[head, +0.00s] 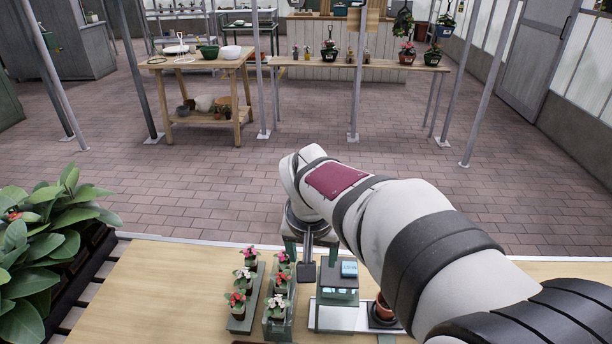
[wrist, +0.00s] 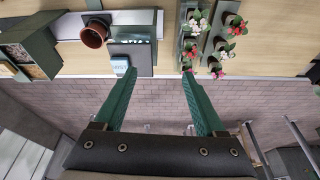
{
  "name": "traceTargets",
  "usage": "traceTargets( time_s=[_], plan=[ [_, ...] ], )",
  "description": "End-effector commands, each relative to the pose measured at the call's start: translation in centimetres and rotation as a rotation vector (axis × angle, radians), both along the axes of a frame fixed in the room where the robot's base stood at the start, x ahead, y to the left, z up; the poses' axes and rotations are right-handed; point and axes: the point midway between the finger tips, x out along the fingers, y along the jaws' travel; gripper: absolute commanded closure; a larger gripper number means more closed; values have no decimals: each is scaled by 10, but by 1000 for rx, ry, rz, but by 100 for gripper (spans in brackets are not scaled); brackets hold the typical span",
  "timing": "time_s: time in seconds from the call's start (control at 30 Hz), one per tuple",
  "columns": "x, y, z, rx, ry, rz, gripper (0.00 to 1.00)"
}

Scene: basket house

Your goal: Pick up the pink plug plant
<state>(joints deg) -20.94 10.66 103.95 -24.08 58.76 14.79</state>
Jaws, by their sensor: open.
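Several small potted plug plants with pink, red and white flowers stand in two narrow green trays, the left tray (head: 238,325) and the right tray (head: 277,331). A pink-flowered plug plant (head: 250,254) is at the far end of the left tray. Another pinkish one (head: 283,258) is at the far end of the right tray. The flowers are too small to tell shades surely. The plants also show at upper right in the wrist view, where one (wrist: 216,69) is lowest. My gripper (wrist: 159,74) is open and empty, beyond the table's far edge, beside the right tray.
Large leafy plants (head: 45,235) fill the left. Bare wood (head: 150,290) lies left of the trays.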

Motion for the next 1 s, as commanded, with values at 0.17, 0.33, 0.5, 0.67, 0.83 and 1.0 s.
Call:
traceTargets(
  time_s=[0.17,0.33,0.5,0.67,0.83,1.0],
  plan=[
    [57,61,-18,-20,-95,111,28],
    [75,64,-57,-20,-98,115,28],
    [92,65,-98,-20,-99,113,28],
    [100,66,-117,-19,-100,113,28],
    [110,73,-149,-19,-100,113,28],
    [116,73,-163,-17,-102,114,28]
  ],
)
